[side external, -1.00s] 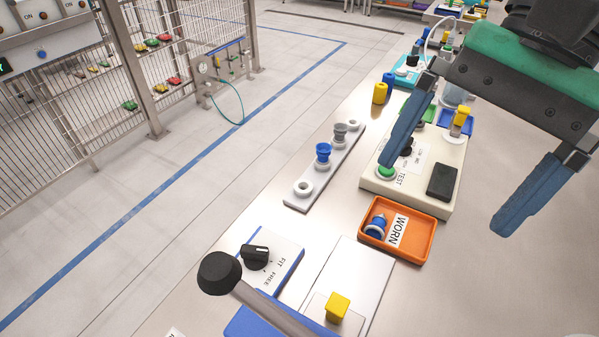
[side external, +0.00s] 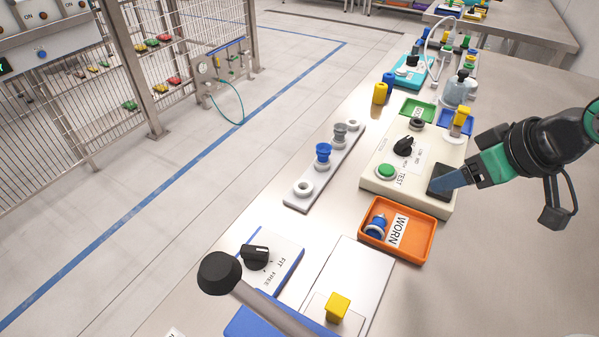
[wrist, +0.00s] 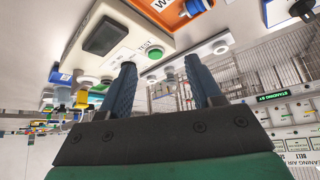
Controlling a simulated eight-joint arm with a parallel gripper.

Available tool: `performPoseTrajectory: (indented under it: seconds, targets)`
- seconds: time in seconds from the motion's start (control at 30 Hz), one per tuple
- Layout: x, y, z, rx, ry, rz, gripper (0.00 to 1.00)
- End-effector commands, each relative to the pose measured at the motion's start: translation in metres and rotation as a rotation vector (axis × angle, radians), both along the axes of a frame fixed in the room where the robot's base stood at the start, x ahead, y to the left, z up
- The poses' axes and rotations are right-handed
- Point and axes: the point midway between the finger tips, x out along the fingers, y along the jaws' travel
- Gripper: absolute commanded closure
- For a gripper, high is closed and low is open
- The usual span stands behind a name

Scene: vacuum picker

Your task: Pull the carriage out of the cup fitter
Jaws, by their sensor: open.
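The cup fitter is at the bottom of the side external view. Its blue-edged base (side external: 290,262) carries a black FIT/FREE knob (side external: 255,256), and a lever with a black ball end (side external: 219,272) crosses in front. A yellow block (side external: 337,307) stands on a pale plate beside the lever; this looks like the carriage's handle. The fitter's lower part is cut off by the frame. My gripper (side external: 447,181) appears edge-on beside the tester's dark pad, well away from the fitter. The wrist view shows its two blue fingers (wrist: 160,66) apart with nothing held.
The orange WORN tray (side external: 420,250), holding a blue cup (side external: 377,226), lies between my gripper and the fitter. The cream tester (side external: 385,186) stands behind it. A grey strip (side external: 340,160) holds several fittings. Bare table (side external: 480,285) lies right of the tray.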

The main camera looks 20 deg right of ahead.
Motion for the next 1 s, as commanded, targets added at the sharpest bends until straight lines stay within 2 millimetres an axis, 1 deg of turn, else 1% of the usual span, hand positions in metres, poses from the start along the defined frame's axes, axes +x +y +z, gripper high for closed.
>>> performPoseTrajectory:
  seconds: [0.03,0.07,0.1,0.17,0.2,0.3,0.33,0.43,0.53,0.77,1.0]
  targets:
    - [-0.004,0.028,-0.005,-0.005,0.021,0.092,0.42]
    - [-0.008,0.044,-0.008,-0.008,0.035,0.142,0.42]
    - [-0.014,0.064,-0.013,-0.014,0.054,0.205,0.42]
    - [-0.027,0.092,-0.02,-0.027,0.08,0.297,0.42]
    - [-0.037,0.108,-0.025,-0.035,0.094,0.352,0.42]
    - [-0.06,0.14,-0.036,-0.061,0.123,0.467,0.42]
    - [-0.066,0.146,-0.038,-0.066,0.129,0.491,0.42]
    - [-0.081,0.16,-0.044,-0.08,0.143,0.547,0.42]
    - [-0.087,0.166,-0.047,-0.086,0.147,0.57,0.42]
    - [-0.084,0.17,-0.059,-0.087,0.148,0.572,0.42]
    - [-0.077,0.176,-0.08,-0.086,0.148,0.571,0.42]
